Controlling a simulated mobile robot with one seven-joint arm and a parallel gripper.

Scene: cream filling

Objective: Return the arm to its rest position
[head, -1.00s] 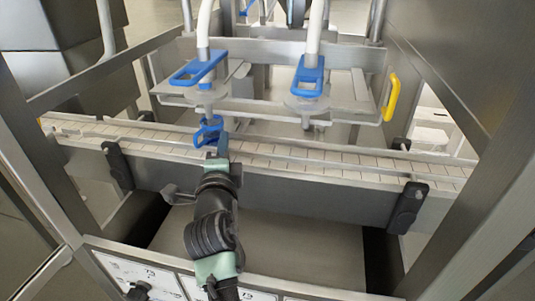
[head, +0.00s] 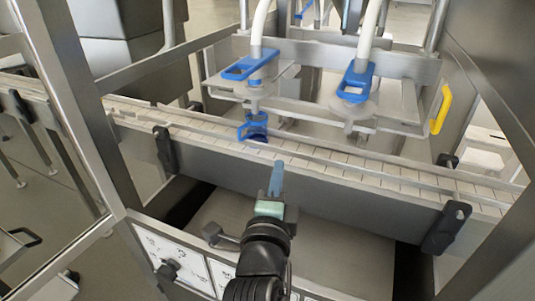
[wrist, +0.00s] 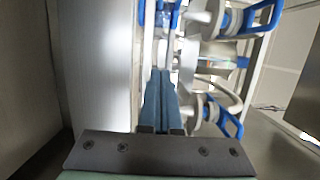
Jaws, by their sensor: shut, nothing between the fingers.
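My gripper (head: 277,180) is in front of the conveyor's near side wall, its blue fingers together and pointing up toward the filling heads. Nothing shows between the fingers. In the wrist view my gripper (wrist: 160,92) shows as two blue fingers lying side by side, with nothing held. My arm reaches in from the bottom of the head view, over the lower metal tray (head: 345,240). The fingertips appear a little short of the belt and apart from the blue clamp (head: 253,126) under the left filling nozzle.
The conveyor belt (head: 400,178) crosses the frame. Two filling heads with blue handles (head: 250,66) (head: 355,82) hang above it. A yellow handle (head: 440,109) is at right. Metal posts flank the opening. A panel with white labels (head: 190,255) is below. Open floor lies at left.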

